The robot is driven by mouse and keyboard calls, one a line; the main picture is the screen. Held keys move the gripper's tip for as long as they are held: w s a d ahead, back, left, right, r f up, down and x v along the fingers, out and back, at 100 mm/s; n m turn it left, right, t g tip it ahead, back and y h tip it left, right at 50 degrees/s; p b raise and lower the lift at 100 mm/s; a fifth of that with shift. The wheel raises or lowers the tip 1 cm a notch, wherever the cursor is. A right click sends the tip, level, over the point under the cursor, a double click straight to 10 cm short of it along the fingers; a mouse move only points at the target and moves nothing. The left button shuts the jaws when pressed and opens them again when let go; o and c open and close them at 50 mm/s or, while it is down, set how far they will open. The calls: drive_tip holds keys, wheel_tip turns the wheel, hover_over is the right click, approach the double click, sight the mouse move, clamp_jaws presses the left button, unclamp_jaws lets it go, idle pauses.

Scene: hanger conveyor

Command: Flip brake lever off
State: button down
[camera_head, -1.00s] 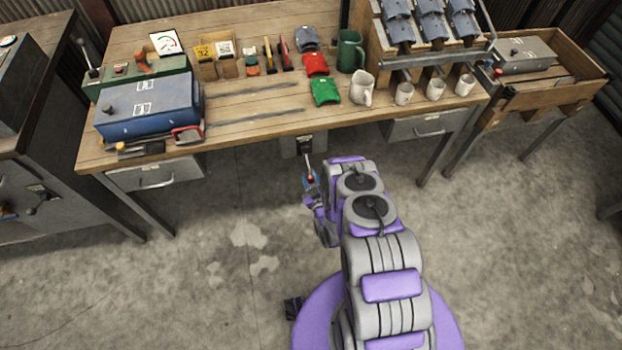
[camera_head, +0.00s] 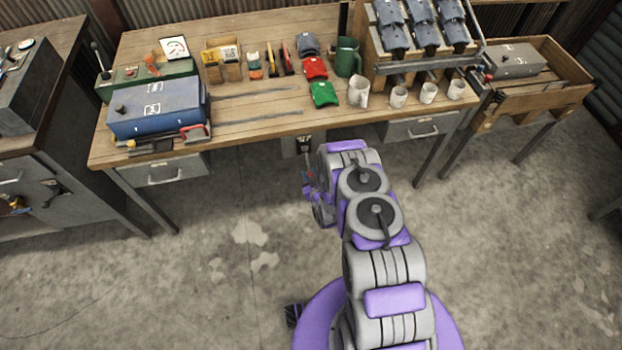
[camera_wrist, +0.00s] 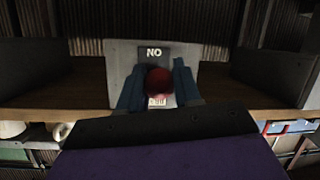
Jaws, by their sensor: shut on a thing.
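The brake lever's red ball knob (camera_wrist: 158,80) shows in the wrist view between my gripper's two blue fingers (camera_wrist: 158,88). The fingers are shut on it, one on each side. Behind it is a grey plate (camera_wrist: 122,62) with a dark panel reading "NO" as seen in this view. A small light label shows just below the knob, partly covered. In the head view, the grey lever box (camera_head: 290,146) hangs under the workbench's front edge. My gripper (camera_head: 308,174) is just in front of it, and my arm hides part of the box.
The wooden workbench (camera_head: 240,125) stands above the lever box. It holds a blue case (camera_head: 155,108), folded cloths, mugs and a hanger rack. Drawers (camera_head: 165,171) hang left and right of the box. The concrete floor (camera_head: 200,280) is clear around my base.

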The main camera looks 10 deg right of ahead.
sight(310, 173)
wheel_tip(310, 173, up, 3)
drive_tip(key=g+p, duration=0.2)
drive_tip(key=shift+s+g, duration=0.1)
drive_tip(key=shift+g, duration=0.3)
drive_tip(key=r+g+p, duration=0.2)
drive_tip(key=shift+w+r+g, duration=0.2)
drive_tip(key=shift+g, duration=0.2)
drive_tip(key=shift+w+r+g+p, duration=0.3)
drive_tip(key=shift+r+g+p, duration=0.25)
drive_tip(key=shift+r+g, duration=0.1)
drive_tip(key=shift+w+r, duration=0.35)
drive_tip(key=shift+r, duration=0.15)
drive_tip(key=c, duration=0.8)
unclamp_jaws()
drive_tip(key=shift+s, duration=0.1)
